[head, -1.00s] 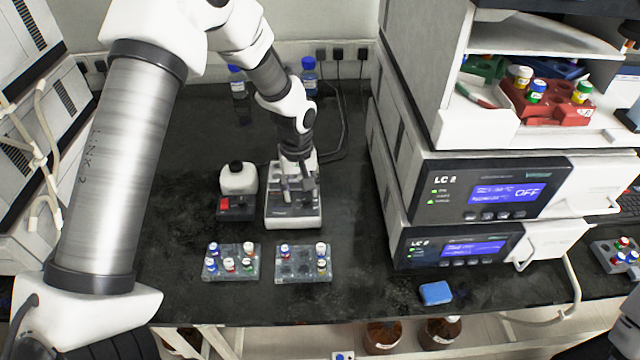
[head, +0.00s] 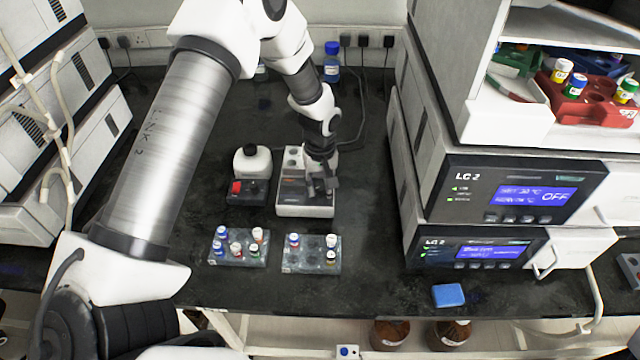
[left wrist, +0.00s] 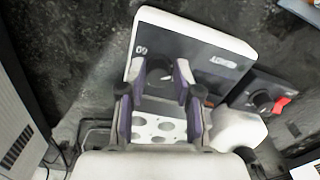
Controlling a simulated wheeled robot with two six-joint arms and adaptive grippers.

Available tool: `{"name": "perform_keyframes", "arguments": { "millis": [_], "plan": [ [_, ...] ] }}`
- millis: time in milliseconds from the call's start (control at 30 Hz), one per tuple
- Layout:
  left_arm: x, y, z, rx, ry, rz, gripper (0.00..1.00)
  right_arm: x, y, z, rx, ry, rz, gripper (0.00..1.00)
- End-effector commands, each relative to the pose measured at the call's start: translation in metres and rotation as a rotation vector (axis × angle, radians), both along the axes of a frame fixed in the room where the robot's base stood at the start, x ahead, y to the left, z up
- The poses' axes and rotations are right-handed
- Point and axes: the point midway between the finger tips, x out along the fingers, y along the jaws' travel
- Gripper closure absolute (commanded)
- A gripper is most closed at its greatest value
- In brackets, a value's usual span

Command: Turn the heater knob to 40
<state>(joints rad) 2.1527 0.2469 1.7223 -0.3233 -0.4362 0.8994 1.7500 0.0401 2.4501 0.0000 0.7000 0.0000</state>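The heater (head: 290,208) is a white box with a dark grey front panel and a white block with round wells at its back. It stands in the middle of the bench. My left gripper (head: 321,190) points down over the panel's right part. In the left wrist view, its two fingers (left wrist: 160,75) are apart, with the dark round heater knob (left wrist: 158,70) between them. I cannot tell whether they touch it. Pale markings show on the panel (left wrist: 205,60), too small to read surely. The knob's setting cannot be read. My right gripper is out of view.
A small dark device with a red switch (head: 237,187) and a white top (head: 252,160) stands left of the heater. Two vial racks (head: 238,258) (head: 311,266) lie in front. LC instruments (head: 500,195) stand right, with a blue block (head: 448,295) before them.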

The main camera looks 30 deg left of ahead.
Motion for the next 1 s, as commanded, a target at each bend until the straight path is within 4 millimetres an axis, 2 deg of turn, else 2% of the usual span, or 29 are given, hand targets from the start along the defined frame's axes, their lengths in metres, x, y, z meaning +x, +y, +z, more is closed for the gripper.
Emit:
{"name": "perform_keyframes", "arguments": {
  "millis": [33, 67, 533, 767, 1000],
  "plan": [
    [0.0, 0.0, 0.0, 0.0, 0.0, 0.0, 0.95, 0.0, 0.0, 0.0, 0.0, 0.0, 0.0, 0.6],
    [0.0, 0.0, 0.0, 0.0, 0.0, 0.0, 1.0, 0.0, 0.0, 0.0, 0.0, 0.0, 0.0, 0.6],
    [-0.001, 0.0, -0.001, -0.001, 0.002, -0.048, 1.0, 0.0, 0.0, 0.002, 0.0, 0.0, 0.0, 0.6],
    [-0.001, 0.0, 0.0, 0.0, 0.002, -0.176, 1.0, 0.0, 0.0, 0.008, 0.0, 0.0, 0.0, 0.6],
    [-0.001, 0.001, 0.0, 0.0, 0.004, -0.385, 1.0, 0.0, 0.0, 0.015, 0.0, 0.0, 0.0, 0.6]
  ]
}}
